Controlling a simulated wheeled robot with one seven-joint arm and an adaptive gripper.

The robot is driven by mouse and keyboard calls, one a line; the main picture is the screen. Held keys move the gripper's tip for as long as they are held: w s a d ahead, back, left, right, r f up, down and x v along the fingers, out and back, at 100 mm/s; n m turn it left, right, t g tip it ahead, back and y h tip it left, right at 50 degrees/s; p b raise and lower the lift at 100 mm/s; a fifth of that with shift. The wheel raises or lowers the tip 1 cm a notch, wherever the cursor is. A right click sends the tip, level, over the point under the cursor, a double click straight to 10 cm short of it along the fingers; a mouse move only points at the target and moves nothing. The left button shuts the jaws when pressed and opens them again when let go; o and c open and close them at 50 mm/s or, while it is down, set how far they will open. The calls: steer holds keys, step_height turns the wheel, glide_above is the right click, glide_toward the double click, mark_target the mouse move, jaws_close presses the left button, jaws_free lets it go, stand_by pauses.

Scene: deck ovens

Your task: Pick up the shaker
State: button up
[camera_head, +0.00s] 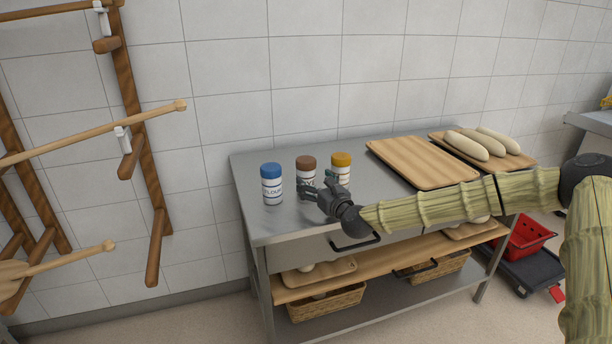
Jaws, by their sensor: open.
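Three shakers stand upright in a row on the left part of the steel table (262,229). The left shaker (271,185) has a blue lid and a label that seems to read flour. The middle shaker (305,170) has a brown lid; my gripper partly hides its lower body. The right shaker (341,167) has a yellow-orange lid and a label too small to read. My gripper (314,185) is open, in front of the middle and right shakers, fingers pointing left and away. I cannot tell whether it touches either one.
An empty wooden tray (424,165) lies right of the shakers. A wooden board (516,160) behind it bears several pale loaves (467,145). A wooden rack with long-handled peels (128,100) stands at the left wall. Baskets (327,303) sit on the lower shelf.

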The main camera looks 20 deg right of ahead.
mark_target(306, 164)
steer(key=shift+w+a, duration=0.15)
steer(key=shift+w, duration=0.2)
steer(key=shift+w+a+p, duration=0.2)
steer(key=shift+w, duration=0.55)
steer(key=shift+w+a+p, duration=0.15)
steer(key=shift+w+p, duration=0.1)
steer(key=shift+w, duration=0.45)
steer(key=shift+w+a+p, duration=0.2)
steer(key=shift+w, duration=0.55)
steer(key=c, duration=1.3)
steer(key=shift+r, duration=0.15)
steer(key=shift+r, duration=0.6)
step_height(306, 164, up, 2)
steer(key=shift+r+b, duration=0.2)
steer(key=shift+b, duration=0.25)
steer(key=s, duration=0.5)
steer(key=s+b, duration=0.1)
steer(key=s, duration=0.4)
steer(key=s+r, duration=0.1)
steer(key=s, duration=0.5)
steer(key=shift+d+r+b, duration=0.1)
steer(key=shift+d+b, duration=0.2)
steer(key=shift+b, duration=0.1)
